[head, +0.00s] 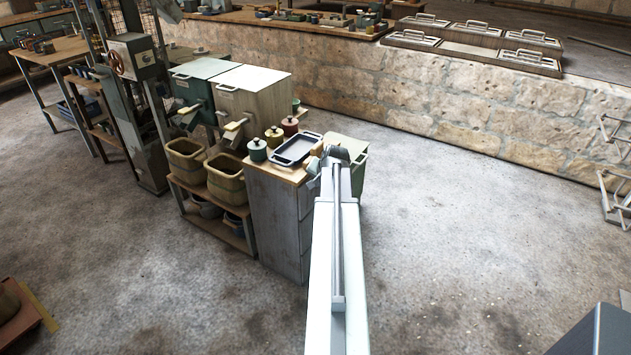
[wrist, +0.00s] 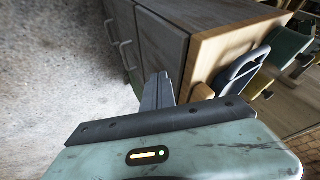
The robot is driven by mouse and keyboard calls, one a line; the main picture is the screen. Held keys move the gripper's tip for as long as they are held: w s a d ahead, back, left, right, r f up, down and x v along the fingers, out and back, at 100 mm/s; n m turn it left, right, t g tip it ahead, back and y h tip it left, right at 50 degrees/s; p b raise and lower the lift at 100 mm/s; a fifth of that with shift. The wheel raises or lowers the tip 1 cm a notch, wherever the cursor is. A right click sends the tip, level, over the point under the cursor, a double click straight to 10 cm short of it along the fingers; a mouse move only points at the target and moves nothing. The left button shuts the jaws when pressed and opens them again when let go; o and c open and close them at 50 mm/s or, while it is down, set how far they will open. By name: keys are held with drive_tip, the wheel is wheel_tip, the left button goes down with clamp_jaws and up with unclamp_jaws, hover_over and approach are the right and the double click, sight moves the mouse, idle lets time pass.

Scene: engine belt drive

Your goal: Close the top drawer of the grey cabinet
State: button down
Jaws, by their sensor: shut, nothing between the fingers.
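The grey cabinet (head: 272,222) stands left of my arm, with a wooden top and drawer fronts on its right side. In the wrist view the cabinet (wrist: 190,14) appears tilted, with its grey panels and two bar handles (wrist: 127,55) to the left. The top drawer's front (wrist: 160,47) seems to be the wide grey panel beside the wooden top; I cannot tell how far out it stands. My gripper (head: 334,155) is at the cabinet's upper right edge. Its fingers (wrist: 158,82) are shut and empty, close against that panel; contact is unclear.
On the cabinet top are a dark blue tray (head: 297,149) and several lidded jars (head: 257,150). A green bin (head: 350,148) stands just behind my gripper. A rack with brown tubs (head: 227,180) is to the left.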

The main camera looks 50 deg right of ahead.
drive_tip(key=s+p+v, duration=0.1)
drive_tip(key=p+v, duration=0.7)
drive_tip(key=v, duration=0.2)
drive_tip(key=shift+s, duration=0.45)
drive_tip(key=shift+d, duration=0.15)
